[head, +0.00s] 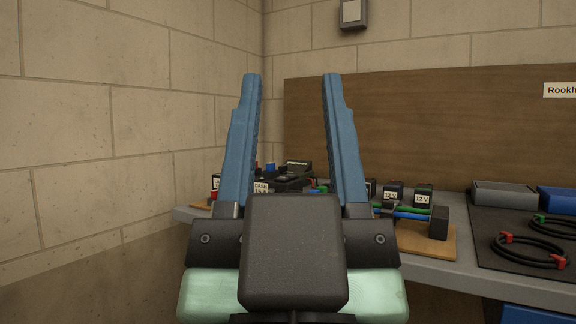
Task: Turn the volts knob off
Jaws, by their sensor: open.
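My gripper (292,77) is open and empty, with its two blue fingers pointing up and well apart in the middle of the view. Beyond and between the fingers, a black device (297,168) sits on the bench. A small blue round part (270,167) shows to its left, beside the left finger. I cannot tell which part is the volts knob, or how it is set. My gripper and its body hide much of this part of the bench.
The grey bench (472,282) runs along the wooden back panel (420,125). Small 12 V boxes (393,195) and a wooden board (430,243) stand right of the gripper. A dark mat (490,228) with cables (530,260) lies further right. A block wall is at left.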

